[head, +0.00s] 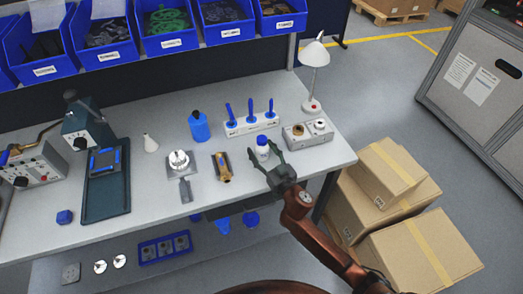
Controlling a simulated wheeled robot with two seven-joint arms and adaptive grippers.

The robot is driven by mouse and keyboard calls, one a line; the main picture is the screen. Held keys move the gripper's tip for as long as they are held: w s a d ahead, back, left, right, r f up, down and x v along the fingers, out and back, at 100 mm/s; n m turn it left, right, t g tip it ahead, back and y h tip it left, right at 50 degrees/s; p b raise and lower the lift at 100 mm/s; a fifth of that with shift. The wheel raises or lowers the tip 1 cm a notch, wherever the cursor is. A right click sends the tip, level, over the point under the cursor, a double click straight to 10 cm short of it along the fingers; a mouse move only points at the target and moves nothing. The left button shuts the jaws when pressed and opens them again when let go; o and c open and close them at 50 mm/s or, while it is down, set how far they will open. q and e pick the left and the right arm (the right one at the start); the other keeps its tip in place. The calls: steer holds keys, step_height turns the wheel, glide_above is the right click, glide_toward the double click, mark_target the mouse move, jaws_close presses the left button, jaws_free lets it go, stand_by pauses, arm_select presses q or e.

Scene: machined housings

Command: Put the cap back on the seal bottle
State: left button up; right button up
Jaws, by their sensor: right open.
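A small white bottle (262,153) with a blue upper part stands on the grey bench, right of the middle. It may be the seal bottle; I cannot read its label. My right gripper (265,148) is open, with its dark fingers on either side of this bottle; I cannot tell whether they touch it. A loose cap cannot be made out for certain. A blue bottle (199,129) with a dark top and a white cone-tipped bottle (151,144) stand further left. My left gripper is not in view.
A white rack (251,124) with blue-handled tools stands behind the bottle. A grey fixture box (307,135) and a lamp (313,68) are to the right. A brass part (222,168) and a metal fixture (179,161) lie left. Cardboard boxes (383,173) stand beside the bench.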

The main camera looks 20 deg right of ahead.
steer(key=s, duration=0.4)
steer(key=s+d, duration=0.1)
steer(key=s, duration=0.3)
steer(key=s+d+p, duration=0.1)
steer(key=s, duration=0.2)
steer(key=shift+s+d+r, duration=0.1)
steer(key=shift+s+r, duration=0.05)
steer(key=shift+s, duration=0.25)
